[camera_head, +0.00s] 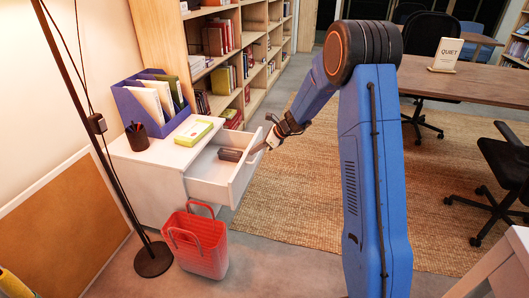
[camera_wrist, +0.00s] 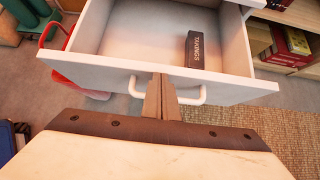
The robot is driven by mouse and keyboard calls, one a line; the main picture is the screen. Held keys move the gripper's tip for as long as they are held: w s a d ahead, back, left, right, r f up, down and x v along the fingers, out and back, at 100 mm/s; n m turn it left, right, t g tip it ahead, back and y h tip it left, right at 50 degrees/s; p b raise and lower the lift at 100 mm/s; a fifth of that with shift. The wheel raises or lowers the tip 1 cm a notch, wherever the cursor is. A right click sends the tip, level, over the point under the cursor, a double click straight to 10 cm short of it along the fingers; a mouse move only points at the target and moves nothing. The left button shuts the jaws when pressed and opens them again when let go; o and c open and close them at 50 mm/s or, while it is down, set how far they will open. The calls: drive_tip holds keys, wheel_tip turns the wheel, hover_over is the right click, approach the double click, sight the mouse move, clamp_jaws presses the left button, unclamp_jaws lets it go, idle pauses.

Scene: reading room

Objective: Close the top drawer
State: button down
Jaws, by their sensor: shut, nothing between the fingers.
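The top drawer (camera_head: 222,176) of the white cabinet (camera_head: 155,180) stands pulled out. It holds a dark box (camera_head: 230,154), which shows lettering in the wrist view (camera_wrist: 203,50). In the wrist view the drawer's white front (camera_wrist: 100,73) spans the picture, with a white bar handle (camera_wrist: 193,99) on it. My gripper (camera_head: 268,145) is at the drawer's front, on its outer side. In the wrist view my gripper's fingers (camera_wrist: 161,92) are shut together with nothing between them. They lie at the middle of the handle; I cannot tell whether they touch it or the front.
A red basket (camera_head: 197,243) stands on the floor below the drawer. A file holder (camera_head: 155,100), a pen cup (camera_head: 137,136) and a yellow-green book (camera_head: 194,132) sit on the cabinet. A floor lamp (camera_head: 152,258) stands at left. The rug (camera_head: 285,190) beside the drawer is open floor.

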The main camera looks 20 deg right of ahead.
drive_tip(key=w+a, duration=0.8)
drive_tip(key=a, duration=0.6)
drive_tip(key=shift+w+a, duration=0.2)
drive_tip(key=shift+a, duration=0.1)
